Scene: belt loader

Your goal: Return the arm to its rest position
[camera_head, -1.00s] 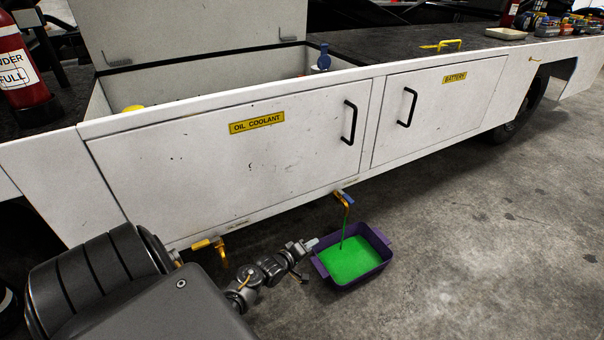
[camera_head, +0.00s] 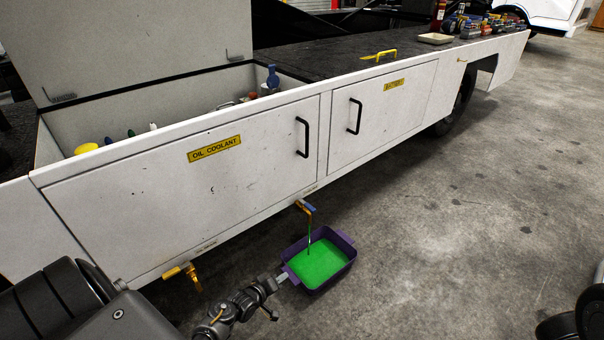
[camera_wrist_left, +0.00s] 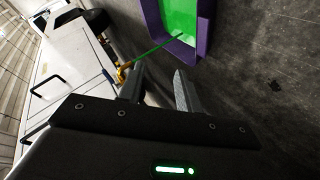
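My left arm comes in from the lower left in the head view. Its gripper (camera_head: 279,278) is low beside the left end of a purple tray (camera_head: 327,282) that stands on the floor and holds green liquid (camera_head: 318,264). I cannot tell in the head view whether the fingers touch the tray. In the left wrist view, the two fingers (camera_wrist_left: 158,88) are apart with nothing between them, and the purple tray (camera_wrist_left: 155,25) lies beyond. A thin green stream falls from a brass tap with a blue handle (camera_head: 306,207) into the tray. My right gripper is not in view.
The white loader side with its "OIL COOLANT" door (camera_head: 190,185) and battery door (camera_head: 385,115) runs above the tray. A second brass tap with a yellow handle (camera_head: 184,272) sticks out left of my gripper.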

